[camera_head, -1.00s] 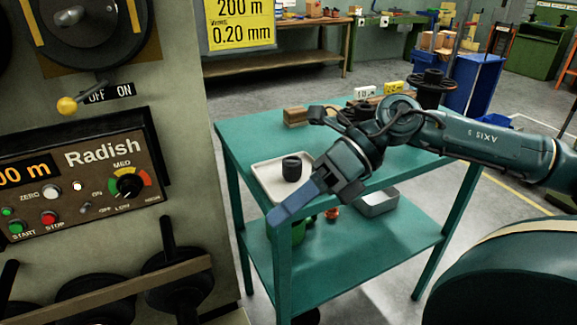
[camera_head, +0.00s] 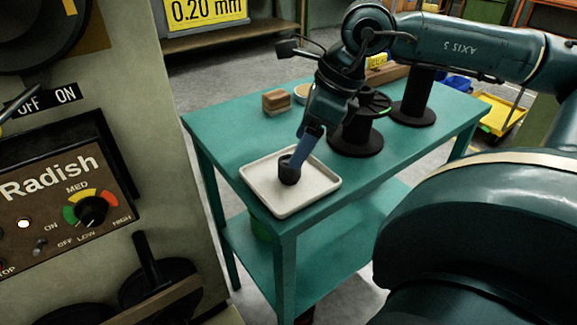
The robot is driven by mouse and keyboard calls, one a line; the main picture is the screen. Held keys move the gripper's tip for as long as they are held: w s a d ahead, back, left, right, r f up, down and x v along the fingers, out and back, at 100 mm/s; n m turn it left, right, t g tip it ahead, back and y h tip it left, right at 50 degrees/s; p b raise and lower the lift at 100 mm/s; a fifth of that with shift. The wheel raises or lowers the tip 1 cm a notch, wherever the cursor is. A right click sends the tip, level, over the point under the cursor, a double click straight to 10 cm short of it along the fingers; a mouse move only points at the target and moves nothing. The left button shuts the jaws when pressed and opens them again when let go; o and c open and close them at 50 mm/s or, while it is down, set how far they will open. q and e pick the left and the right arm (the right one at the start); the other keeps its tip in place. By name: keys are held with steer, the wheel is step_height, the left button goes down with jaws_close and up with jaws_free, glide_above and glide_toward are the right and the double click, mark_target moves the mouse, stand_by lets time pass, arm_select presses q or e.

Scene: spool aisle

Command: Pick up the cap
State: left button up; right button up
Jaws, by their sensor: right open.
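A small dark cap (camera_head: 288,174) stands on a white tray (camera_head: 310,205) near the front left corner of the teal table. My right gripper (camera_head: 300,157) reaches down from above, and its blue finger is at the cap's upper right side in the picture. The jaws are open. I cannot tell whether the finger touches the cap or is only in front of it. The second finger is hard to make out. My left gripper is out of the picture.
Two black spools (camera_head: 357,135) (camera_head: 415,106) stand on the table right of the tray. A wooden block (camera_head: 276,102) and a small round dish (camera_head: 301,92) lie behind. The Radish machine (camera_head: 60,190) stands close on the left. The table's front right top is clear.

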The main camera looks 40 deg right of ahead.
mark_target(289, 170)
steer(key=shift+p+x, duration=0.45)
steer(key=shift+x, duration=2.5)
steer(key=shift+w, duration=0.1)
steer(key=c, duration=1.2)
